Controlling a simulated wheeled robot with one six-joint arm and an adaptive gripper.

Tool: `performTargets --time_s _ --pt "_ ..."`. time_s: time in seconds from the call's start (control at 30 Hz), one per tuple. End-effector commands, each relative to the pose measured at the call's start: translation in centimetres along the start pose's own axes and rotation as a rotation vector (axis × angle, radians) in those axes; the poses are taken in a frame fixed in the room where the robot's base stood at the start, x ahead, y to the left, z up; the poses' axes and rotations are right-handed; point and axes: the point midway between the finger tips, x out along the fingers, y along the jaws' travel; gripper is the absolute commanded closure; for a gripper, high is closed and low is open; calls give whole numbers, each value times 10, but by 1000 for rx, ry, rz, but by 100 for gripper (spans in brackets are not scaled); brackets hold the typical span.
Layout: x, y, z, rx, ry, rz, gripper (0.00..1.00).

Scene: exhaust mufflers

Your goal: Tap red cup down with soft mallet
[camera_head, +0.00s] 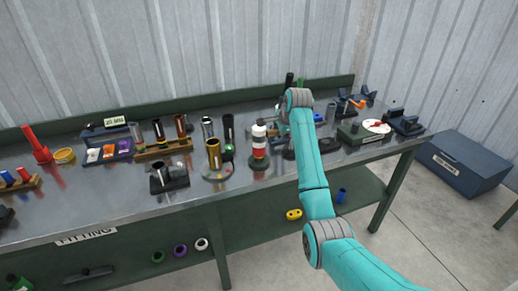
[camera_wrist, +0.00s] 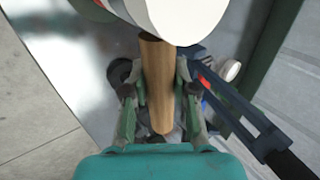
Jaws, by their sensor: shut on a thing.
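My gripper (camera_wrist: 157,85) is shut on the wooden handle (camera_wrist: 158,60) of the soft mallet, with one finger on each side. The mallet's white head (camera_wrist: 182,15) fills the top of the wrist view. In the head view, a white cylinder with a dark top, which looks like the mallet head (camera_head: 259,131), stands upright left of my gripper (camera_head: 281,130). Directly under it is a red piece with a pale band, seemingly the red cup (camera_head: 259,153). I cannot tell whether head and cup touch. A bit of red shows at the wrist view's top edge.
A brass tube (camera_head: 214,153) and a dark tube (camera_head: 229,130) stand close to the left. A green box with a white disc (camera_head: 376,126) is to the right. A blue chest (camera_head: 463,162) stands on the floor.

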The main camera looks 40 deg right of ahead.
Motion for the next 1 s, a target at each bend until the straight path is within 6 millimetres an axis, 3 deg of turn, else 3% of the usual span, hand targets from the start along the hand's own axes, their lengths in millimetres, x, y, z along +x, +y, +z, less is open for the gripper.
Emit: performTargets --time_s 0.07,0.33,0.8,1.0 --pt "7 5 0 0 0 -2 100" --pt "2 0 0 -1 1 -5 100" --pt "-46 -32 0 -1 1 -6 100" --pt "-56 -39 0 -1 0 -4 100"
